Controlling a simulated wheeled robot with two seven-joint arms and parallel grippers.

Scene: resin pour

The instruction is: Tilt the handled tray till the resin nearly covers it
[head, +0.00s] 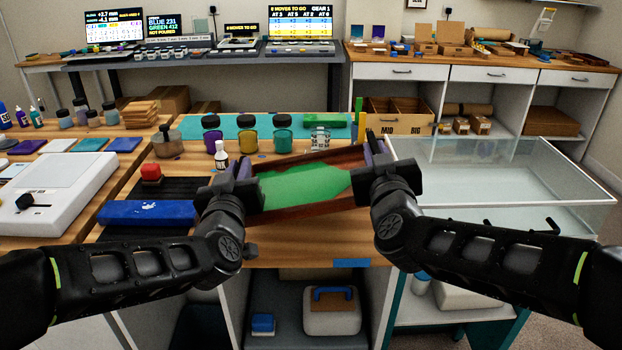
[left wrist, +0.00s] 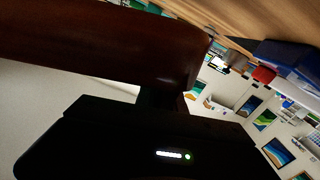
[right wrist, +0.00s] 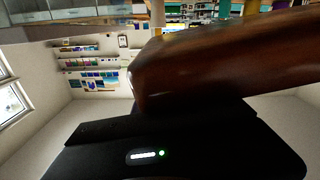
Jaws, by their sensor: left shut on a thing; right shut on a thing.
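The handled tray (head: 306,211) has a dark reddish-brown wooden rim and is held in front of me over the wooden bench. Its right end sits higher in the head view than its left end. My left gripper (head: 241,180) is shut on the left end, and my right gripper (head: 369,168) on the right end. The brown wood fills much of the left wrist view (left wrist: 110,45) and the right wrist view (right wrist: 215,70). The handles are mostly hidden by the grippers.
Jars of purple (head: 213,142), yellow (head: 247,143) and green (head: 283,140) stand behind the tray, beside a clear cup (head: 320,138). A small white bottle (head: 221,156) is near its left end. A glass-walled case (head: 500,175) stands right; a white scale (head: 55,190) is left.

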